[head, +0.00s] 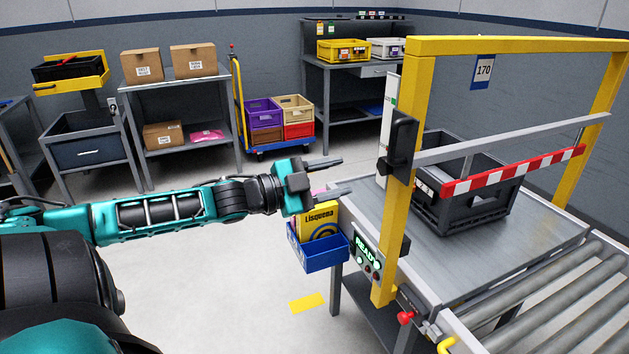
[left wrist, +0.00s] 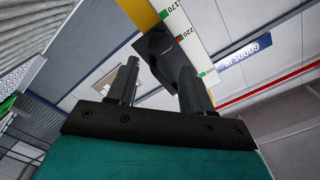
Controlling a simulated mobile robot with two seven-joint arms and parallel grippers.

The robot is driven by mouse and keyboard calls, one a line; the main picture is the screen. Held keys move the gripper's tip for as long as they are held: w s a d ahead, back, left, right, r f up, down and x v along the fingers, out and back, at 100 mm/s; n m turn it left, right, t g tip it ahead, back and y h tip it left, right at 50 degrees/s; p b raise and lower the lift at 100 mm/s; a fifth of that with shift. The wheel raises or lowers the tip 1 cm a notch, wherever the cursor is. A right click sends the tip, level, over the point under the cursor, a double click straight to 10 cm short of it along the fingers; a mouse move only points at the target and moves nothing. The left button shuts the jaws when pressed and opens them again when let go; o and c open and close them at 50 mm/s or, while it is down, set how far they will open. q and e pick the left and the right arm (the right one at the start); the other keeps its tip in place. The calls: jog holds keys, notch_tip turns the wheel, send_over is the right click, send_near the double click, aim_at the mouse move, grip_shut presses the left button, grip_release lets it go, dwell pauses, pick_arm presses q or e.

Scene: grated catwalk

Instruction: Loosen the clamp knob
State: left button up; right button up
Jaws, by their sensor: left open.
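A black clamp knob (head: 401,143) sits on the near yellow post (head: 419,95) of the gantry, where a grey crossbar meets the post. In the left wrist view, a dark block that looks like the knob (left wrist: 156,46) shows beyond and between my fingers, against the yellow post and a marked scale. My left gripper (head: 335,177) is open and empty, to the left of the knob and a little lower, with a gap between them. It also shows in the left wrist view (left wrist: 158,67). My right gripper is out of view.
A red-and-white striped bar (head: 515,170) hangs across a dark crate (head: 440,213) on the metal table (head: 380,205). A blue bin (head: 322,255) with a yellow box is just below my left gripper. A lit READY panel (head: 367,254) and roller conveyor (head: 545,318) are nearby.

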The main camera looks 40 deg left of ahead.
pick_arm(q)
jog(key=shift+v, duration=1.8)
jog(key=s+d+f+n+g+y, duration=0.1)
jog(key=s+d+f+n+y, duration=0.2)
jog(key=f, duration=0.7)
jog(key=s+f+n+g+y, duration=0.15)
jog(key=s+f+n, duration=0.3)
jog(key=f, duration=0.45)
jog(key=s+d+f+n+g, duration=0.1)
jog(key=s+d+f+n, duration=0.1)
jog(key=d+f, duration=0.3)
jog(key=s+d+f+n+g, duration=0.1)
jog(key=d+f, duration=0.4)
jog(key=d, duration=0.9)
jog(key=s+g, duration=0.1)
jog(key=s, duration=0.1)
jog(key=shift+s+f+n, duration=0.3)
jog(key=shift+s+n, duration=0.05)
jog(key=shift+s, duration=0.05)
